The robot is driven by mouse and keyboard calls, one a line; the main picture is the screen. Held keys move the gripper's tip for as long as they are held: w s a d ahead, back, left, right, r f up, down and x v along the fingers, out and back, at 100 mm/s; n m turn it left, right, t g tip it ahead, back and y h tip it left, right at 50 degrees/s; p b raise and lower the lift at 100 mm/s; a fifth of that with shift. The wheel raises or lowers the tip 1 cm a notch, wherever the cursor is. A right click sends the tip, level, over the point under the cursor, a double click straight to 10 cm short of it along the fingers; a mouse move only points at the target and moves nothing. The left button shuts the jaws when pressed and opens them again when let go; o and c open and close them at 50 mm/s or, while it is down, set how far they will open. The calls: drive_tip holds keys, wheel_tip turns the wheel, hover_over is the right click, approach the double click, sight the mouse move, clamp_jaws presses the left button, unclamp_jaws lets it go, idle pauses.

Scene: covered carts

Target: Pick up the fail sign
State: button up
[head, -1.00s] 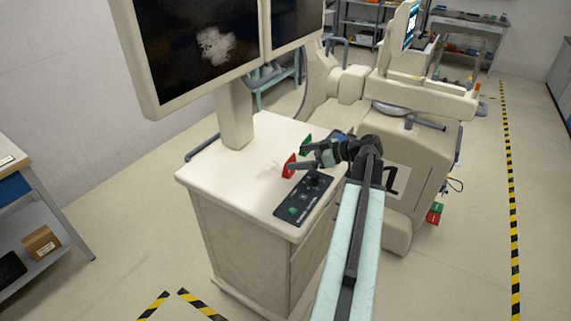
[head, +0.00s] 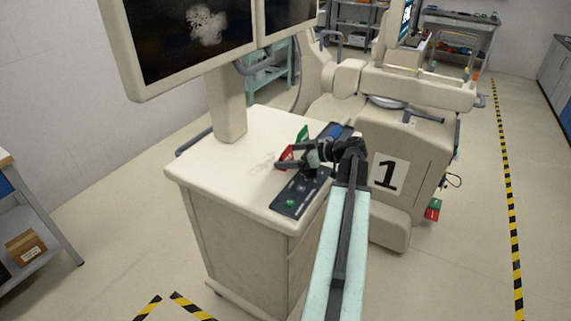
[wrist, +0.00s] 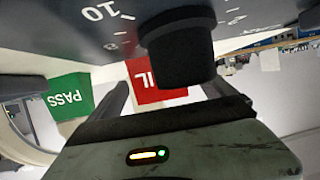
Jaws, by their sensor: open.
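The fail sign is a small red sign (head: 286,153) standing on the top of the white cart (head: 215,165). In the wrist view the red sign (wrist: 150,90) shows upside down with the white letters "IL"; the rest of its word is hidden. My gripper (head: 289,158) is open, with its fingers at the sign. In the wrist view the red sign appears between the two fingers of my gripper (wrist: 166,88); I cannot tell whether they touch it. A green PASS sign (head: 303,134) stands just behind the red one, and shows left in the wrist view (wrist: 70,97).
A dark control panel (head: 290,196) with knobs and buttons lies on the cart's right edge, close under my gripper. A black knob (wrist: 180,52) looms near my gripper in the wrist view. A monitor (head: 195,40) on a post rises at the back left. The cart's left top is clear.

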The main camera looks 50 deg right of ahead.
sight(286, 150)
drive_tip(key=shift+w+a+f, duration=0.15)
drive_tip(key=shift+w+f, duration=0.15)
drive_tip(key=shift+w, duration=0.3)
drive_tip(key=c, duration=1.4)
drive_tip(key=shift+r, duration=0.1)
wheel_tip(286, 150, up, 10)
drive_tip(key=p, duration=1)
